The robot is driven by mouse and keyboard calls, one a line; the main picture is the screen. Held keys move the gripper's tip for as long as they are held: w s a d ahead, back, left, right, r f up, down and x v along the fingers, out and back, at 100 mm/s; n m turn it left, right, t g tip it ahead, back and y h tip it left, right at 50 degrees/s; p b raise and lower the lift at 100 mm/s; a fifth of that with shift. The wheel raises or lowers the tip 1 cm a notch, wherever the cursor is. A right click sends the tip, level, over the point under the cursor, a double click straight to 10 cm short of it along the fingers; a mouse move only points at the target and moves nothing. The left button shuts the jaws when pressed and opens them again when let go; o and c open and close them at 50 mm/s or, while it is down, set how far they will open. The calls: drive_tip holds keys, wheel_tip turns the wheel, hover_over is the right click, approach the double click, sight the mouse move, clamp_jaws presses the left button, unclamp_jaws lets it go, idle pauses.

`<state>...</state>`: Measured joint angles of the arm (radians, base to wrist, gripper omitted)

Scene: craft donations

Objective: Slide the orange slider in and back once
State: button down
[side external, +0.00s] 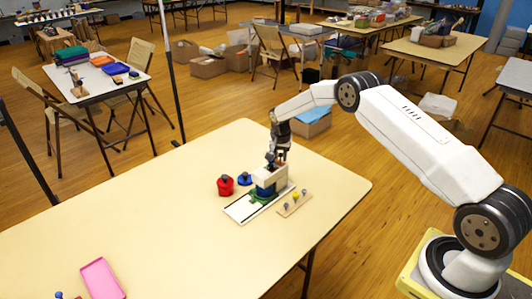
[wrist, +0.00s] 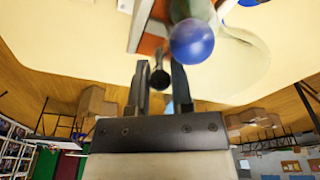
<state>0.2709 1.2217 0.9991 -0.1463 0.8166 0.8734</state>
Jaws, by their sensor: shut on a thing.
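My gripper (side external: 277,151) points down at a small device on the table. The device has a cream block (side external: 266,177), blue and green parts, and a white base strip (side external: 243,209) with a dark slot. In the wrist view, my gripper (wrist: 158,72) has its fingers on both sides of a dark round-ended knob (wrist: 159,78) and is shut on it. An orange-brown part (wrist: 153,38) shows just past the knob; I cannot tell whether they are joined. A blue ball (wrist: 192,42) stands beside the fingers. No orange slider is clearly seen in the side view.
A red knobbed piece (side external: 225,186) and a blue one (side external: 245,179) sit left of the device. A small wooden board (side external: 294,204) with knobs lies to its right. A pink tray (side external: 102,279) lies at the front left. Most of the table (side external: 150,205) is clear.

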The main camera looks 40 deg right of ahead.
drive_tip(key=shift+a, duration=0.15)
drive_tip(key=shift+d, duration=1.85)
drive_tip(key=c, duration=0.6)
unclamp_jaws()
drive_tip(key=shift+r, duration=0.1)
drive_tip(key=shift+r, duration=3.7)
